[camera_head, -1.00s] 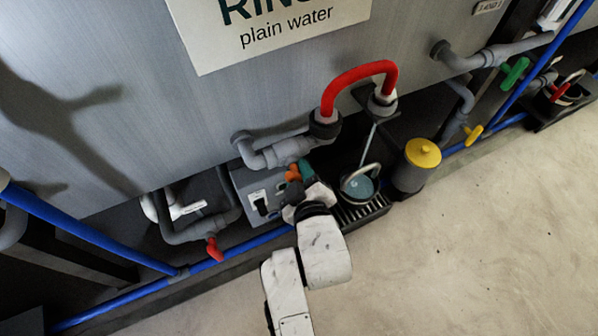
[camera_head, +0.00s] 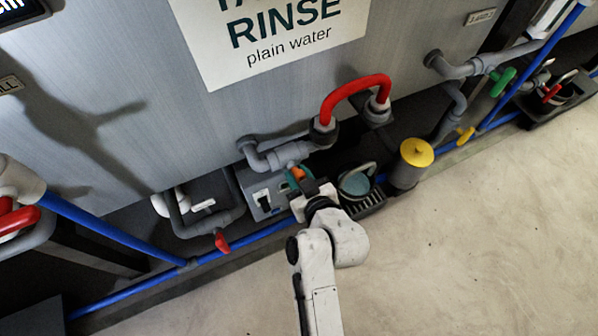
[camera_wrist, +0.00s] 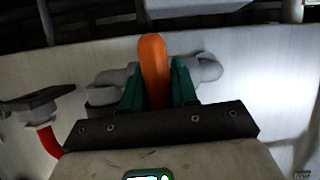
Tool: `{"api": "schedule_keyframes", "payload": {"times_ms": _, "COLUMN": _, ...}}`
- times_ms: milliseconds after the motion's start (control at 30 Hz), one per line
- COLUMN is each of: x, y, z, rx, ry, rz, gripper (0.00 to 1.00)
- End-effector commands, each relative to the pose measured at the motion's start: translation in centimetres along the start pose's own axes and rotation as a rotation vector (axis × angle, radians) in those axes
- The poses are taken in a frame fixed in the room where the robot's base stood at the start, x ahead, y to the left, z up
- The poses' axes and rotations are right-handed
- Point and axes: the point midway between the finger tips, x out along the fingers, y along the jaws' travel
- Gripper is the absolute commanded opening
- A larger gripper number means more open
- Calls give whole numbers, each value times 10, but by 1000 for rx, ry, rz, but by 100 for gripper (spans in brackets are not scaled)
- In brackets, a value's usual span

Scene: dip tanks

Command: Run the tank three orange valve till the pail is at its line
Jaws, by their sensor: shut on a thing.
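The orange valve handle (camera_wrist: 154,72) stands upright between the two teal fingers of my gripper (camera_wrist: 157,88) in the wrist view. My gripper is shut on it. In the head view my gripper (camera_head: 301,178) is at the orange handle (camera_head: 294,175), low in front of the tank marked RINSE, plain water (camera_head: 130,80). The pail (camera_head: 356,183) stands just right of my gripper on a dark slatted tray (camera_head: 372,203), and its bluish inside shows. I cannot make out its line or the level from here.
A yellow-capped grey canister (camera_head: 417,153) stands right of the pail. A red curved pipe (camera_head: 355,88) arches above. A red valve handle (camera_head: 221,241) is at the left, green (camera_head: 503,82) and yellow handles (camera_head: 466,135) at the right. The floor (camera_head: 480,240) in front is clear.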

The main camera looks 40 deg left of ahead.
Motion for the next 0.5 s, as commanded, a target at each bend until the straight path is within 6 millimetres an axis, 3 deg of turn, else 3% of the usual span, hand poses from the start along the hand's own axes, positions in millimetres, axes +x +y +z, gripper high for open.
{"api": "schedule_keyframes", "payload": {"times_ms": 500, "x": 0, "y": -1, "z": 1, "rx": 94, "ry": -2, "rz": -40, "gripper": 0}}
